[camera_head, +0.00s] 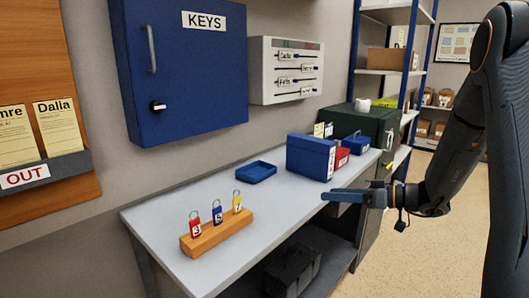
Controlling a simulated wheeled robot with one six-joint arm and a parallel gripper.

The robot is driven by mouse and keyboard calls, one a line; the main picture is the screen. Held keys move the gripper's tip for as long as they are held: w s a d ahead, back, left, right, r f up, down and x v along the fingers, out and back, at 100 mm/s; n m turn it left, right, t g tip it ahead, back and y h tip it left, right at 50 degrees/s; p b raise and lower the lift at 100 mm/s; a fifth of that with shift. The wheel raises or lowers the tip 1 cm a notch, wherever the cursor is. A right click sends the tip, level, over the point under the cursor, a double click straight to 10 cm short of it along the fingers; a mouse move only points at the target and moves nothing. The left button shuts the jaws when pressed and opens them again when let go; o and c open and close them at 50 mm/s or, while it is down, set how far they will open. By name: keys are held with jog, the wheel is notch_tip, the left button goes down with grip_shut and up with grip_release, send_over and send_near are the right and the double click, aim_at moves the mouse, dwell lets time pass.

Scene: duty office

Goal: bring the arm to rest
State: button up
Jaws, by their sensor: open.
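My gripper (325,197) is at the end of my dark arm, which comes in from the right side of the view. It is over the front edge of the grey worktop (165,213), in front of the blue box. Its blue-grey fingers point left and it is open, with nothing seen between them.
A wooden block (217,234) holds red, blue and yellow padlocks. An empty blue tray (257,172), a blue box (311,156) and a red box (342,158) stand farther back. A blue key cabinet (185,90) hangs above. Open floor (430,245) lies right of the worktop.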

jog(key=s+a+f+m+g+h, duration=0.2)
jog(key=s+a+f+g+h, duration=0.15)
jog(key=s, duration=0.55)
jog(key=s+a+f+m+g+h, duration=0.2)
jog(key=s+a+g, duration=0.25)
jog(key=s, duration=0.45)
jog(key=s+d+m+h, duration=0.2)
jog(key=s+h, duration=0.2)
jog(key=s, duration=0.1)
jog(key=s+d+f+m+h, duration=0.1)
jog(key=s+d+m+h, duration=0.1)
jog(key=s, duration=0.4)
jog(key=shift+d+t+h, duration=0.3)
jog(key=shift+d+h, duration=0.5)
jog(key=shift+h, duration=0.15)
